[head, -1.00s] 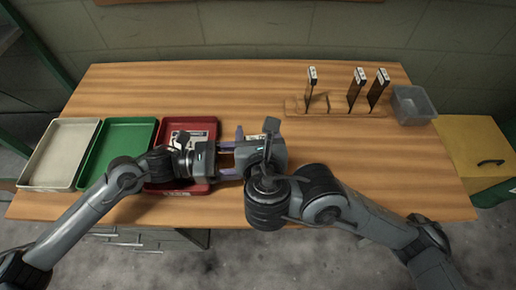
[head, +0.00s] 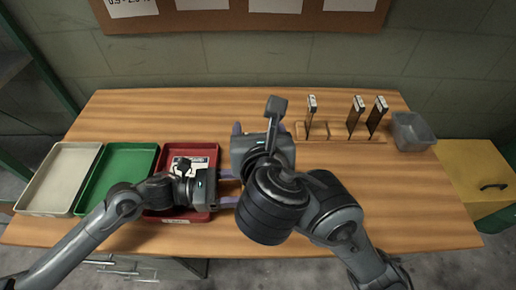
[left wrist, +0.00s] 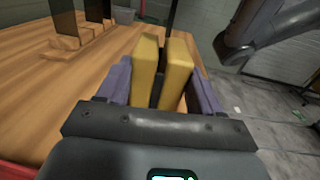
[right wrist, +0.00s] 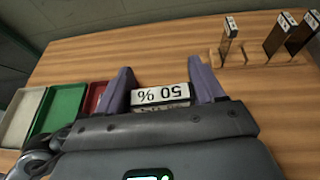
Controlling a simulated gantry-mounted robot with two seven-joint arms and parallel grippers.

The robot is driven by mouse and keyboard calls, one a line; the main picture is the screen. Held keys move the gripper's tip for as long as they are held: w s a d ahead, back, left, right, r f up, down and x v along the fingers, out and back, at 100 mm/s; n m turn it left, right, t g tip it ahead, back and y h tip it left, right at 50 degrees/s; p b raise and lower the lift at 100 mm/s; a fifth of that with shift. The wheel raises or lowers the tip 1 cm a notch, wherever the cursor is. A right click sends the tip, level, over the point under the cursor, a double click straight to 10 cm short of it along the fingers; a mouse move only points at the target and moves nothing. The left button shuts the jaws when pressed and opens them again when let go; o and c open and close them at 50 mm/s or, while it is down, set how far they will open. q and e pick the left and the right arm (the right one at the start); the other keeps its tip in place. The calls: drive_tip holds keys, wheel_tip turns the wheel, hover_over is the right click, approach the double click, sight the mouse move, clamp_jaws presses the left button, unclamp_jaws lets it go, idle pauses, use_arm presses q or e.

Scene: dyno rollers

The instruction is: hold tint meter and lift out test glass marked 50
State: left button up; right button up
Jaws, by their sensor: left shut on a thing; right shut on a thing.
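The yellow tint meter (left wrist: 160,68) shows in the left wrist view as two upright yellow blocks with a slot between them. My left gripper (head: 232,187) is shut on it, purple fingers on its two sides; the right arm hides the meter in the head view. My right gripper (right wrist: 160,82) is shut on the test glass marked 50 % (right wrist: 160,94), whose white label reads upside down between the fingers. In the head view my right gripper (head: 238,130) is farther back than the left, apart from it, and its body hides the glass.
A wooden rack (head: 340,139) with 3 dark labelled glasses (head: 310,115) stands at the back right, beside a clear grey bin (head: 413,132). White (head: 50,210), green (head: 88,207) and red (head: 152,160) trays lie at the left. The right front table is bare.

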wheel_tip(320, 180, up, 8)
drive_tip(key=shift+r, duration=0.1)
idle(0.4)
use_arm(q)
drive_tip(key=o, duration=0.9)
drive_tip(key=shift+o, duration=0.2)
drive_tip(key=shift+a, duration=0.1)
